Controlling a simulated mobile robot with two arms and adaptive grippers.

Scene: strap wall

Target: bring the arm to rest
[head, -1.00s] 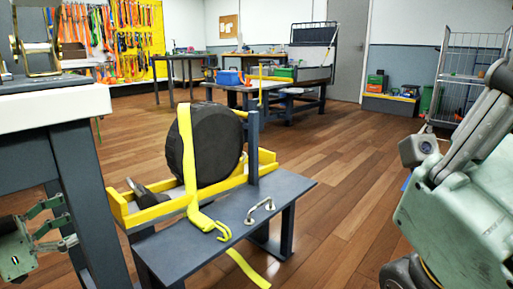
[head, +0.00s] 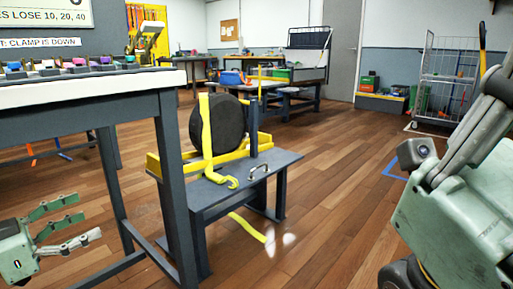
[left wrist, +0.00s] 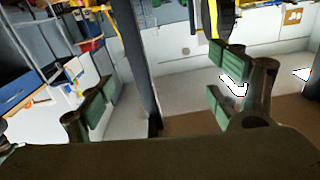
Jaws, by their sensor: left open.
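My left gripper (head: 87,217) is at the lower left of the head view, low and beside the legs of the near table. Its green fingers are spread apart, with nothing between them. In the left wrist view the two fingers (left wrist: 160,95) also stand apart with a wide empty gap. My right arm's links show at the right edge of the head view, but its gripper is out of the picture.
The near table (head: 75,95) fills the left. Beyond it, a low grey bench (head: 265,163) bears a black wheel (head: 226,122) with a yellow strap (head: 206,130). A wire cage trolley (head: 445,85) stands back right. The wooden floor at centre right is clear.

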